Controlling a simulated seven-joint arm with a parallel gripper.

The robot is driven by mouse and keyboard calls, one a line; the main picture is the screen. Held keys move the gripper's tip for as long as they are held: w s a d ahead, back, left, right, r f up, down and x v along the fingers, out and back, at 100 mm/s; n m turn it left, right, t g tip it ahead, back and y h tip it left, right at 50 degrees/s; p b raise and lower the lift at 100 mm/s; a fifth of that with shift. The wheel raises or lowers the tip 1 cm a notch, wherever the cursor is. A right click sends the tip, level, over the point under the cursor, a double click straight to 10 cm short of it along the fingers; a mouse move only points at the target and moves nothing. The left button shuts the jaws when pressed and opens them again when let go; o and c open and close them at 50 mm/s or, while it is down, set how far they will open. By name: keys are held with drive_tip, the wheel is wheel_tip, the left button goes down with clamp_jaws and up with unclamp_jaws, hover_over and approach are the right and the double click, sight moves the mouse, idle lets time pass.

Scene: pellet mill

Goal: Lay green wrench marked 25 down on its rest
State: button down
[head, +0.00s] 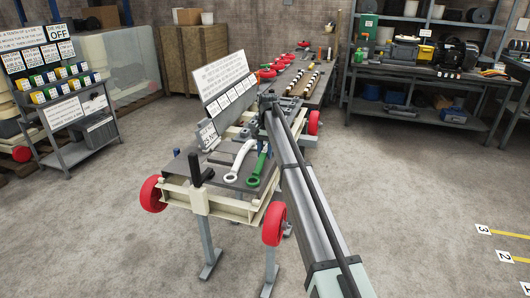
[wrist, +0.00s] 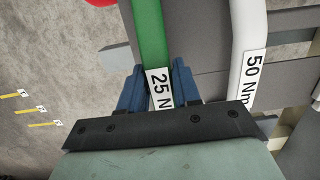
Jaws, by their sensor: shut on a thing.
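The green wrench (head: 262,163) is over the dark top of the cart, its ring end toward the near edge. It also shows in the wrist view (wrist: 149,35), with a white label reading "25 N" and the rest cut off. My gripper (wrist: 158,85) has its blue fingers on either side of the green handle at the label, shut on it. In the head view my arm hides the fingers and the handle's far end. A white wrench (head: 239,160) marked 50 Nm lies to the left, apart from the green one. I cannot tell whether the green wrench touches its rest.
The cart (head: 226,182) has red wheels (head: 273,224) and a black upright handle (head: 195,168). A white sign board (head: 224,79) stands along its left side. A bench (head: 325,75) with several parts is behind.

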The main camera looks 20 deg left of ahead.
drive_tip(key=shift+f, duration=0.25)
idle(0.3)
drive_tip(key=shift+c, duration=0.8)
unclamp_jaws()
drive_tip(key=shift+r, duration=0.15)
drive_tip(key=shift+w+r, duration=0.15)
drive_tip(key=shift+r, duration=1.3)
drive_tip(key=shift+w+r, duration=0.2)
drive_tip(key=shift+r, duration=1.2)
drive_tip(key=shift+w+r, duration=0.15)
drive_tip(key=shift+r, duration=1.3)
